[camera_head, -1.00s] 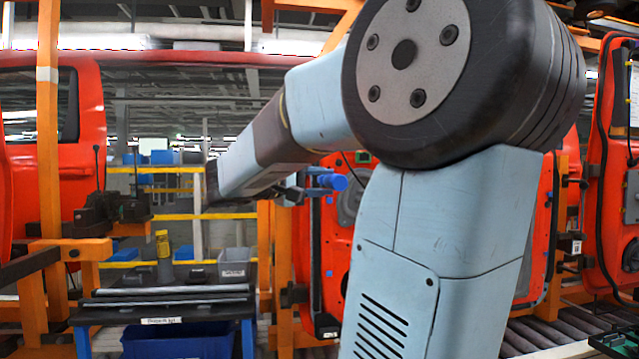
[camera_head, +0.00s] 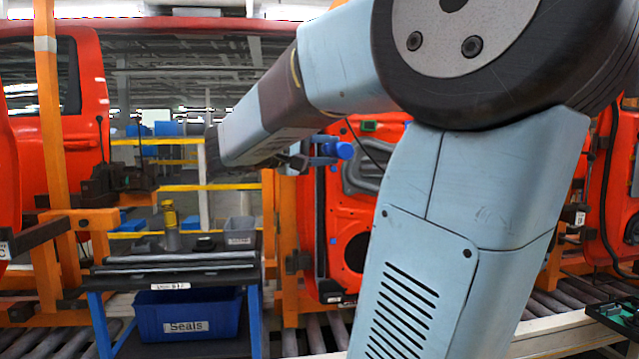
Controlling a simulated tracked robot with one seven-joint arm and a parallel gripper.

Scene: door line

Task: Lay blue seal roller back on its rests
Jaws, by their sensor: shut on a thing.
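My own arm hides part of the gripper, and the grip is small and hard to see. A dark-topped bench (camera_head: 222,274) with a white label on its front edge stands lower left, apart from the roller. I cannot make out the roller's rests clearly.
Long dark strips (camera_head: 180,262) lie across the bench. A yellow-topped bottle (camera_head: 171,226) and a grey bin (camera_head: 240,233) stand at its back. A blue Seals crate (camera_head: 188,314) sits below. An orange post (camera_head: 280,250) rises right of the bench, before the red door (camera_head: 345,225).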

